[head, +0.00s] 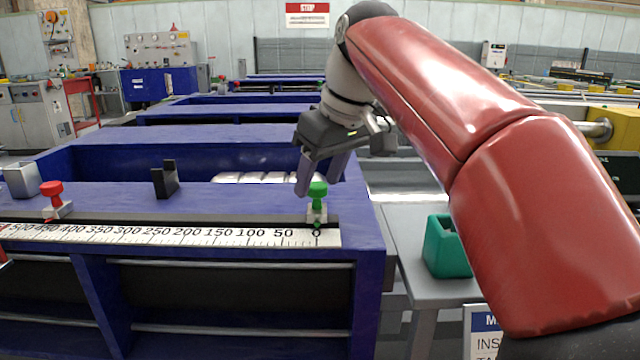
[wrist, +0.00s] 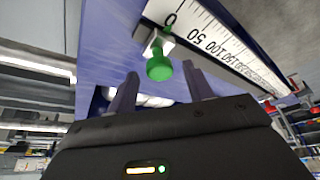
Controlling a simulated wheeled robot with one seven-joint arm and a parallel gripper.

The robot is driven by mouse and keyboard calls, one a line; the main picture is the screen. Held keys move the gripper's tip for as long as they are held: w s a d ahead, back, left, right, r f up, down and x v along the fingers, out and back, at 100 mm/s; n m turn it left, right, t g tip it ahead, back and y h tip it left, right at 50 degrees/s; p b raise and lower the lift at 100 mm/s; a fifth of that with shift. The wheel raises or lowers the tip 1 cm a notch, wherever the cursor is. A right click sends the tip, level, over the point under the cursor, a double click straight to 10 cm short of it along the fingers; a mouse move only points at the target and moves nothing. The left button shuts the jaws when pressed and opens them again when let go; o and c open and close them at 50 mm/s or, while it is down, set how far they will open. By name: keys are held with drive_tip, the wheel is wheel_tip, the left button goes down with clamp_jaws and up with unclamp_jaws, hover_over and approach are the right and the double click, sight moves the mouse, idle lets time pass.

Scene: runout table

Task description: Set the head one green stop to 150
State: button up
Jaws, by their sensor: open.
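The green stop (head: 318,190) stands on the rail at the right end of the scale (head: 180,235), with its pointer by the 0 mark. In the wrist view the green knob (wrist: 159,68) shows just beyond and between my fingertips. My gripper (head: 318,188) is open beside the green stop, its fingers pointing down. I cannot tell from the head view whether a finger touches the knob. The 150 mark lies to the left along the scale, and that stretch of rail looks clear.
A red stop (head: 52,198) stands on the same rail near 450. A black bracket (head: 165,179) and a grey metal cup (head: 20,180) are on the blue table (head: 230,197) behind the rail. A teal bin (head: 440,247) sits on a grey side table to the right.

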drive_tip(key=shift+w+a+f, duration=0.1)
drive_tip(key=shift+f, duration=0.2)
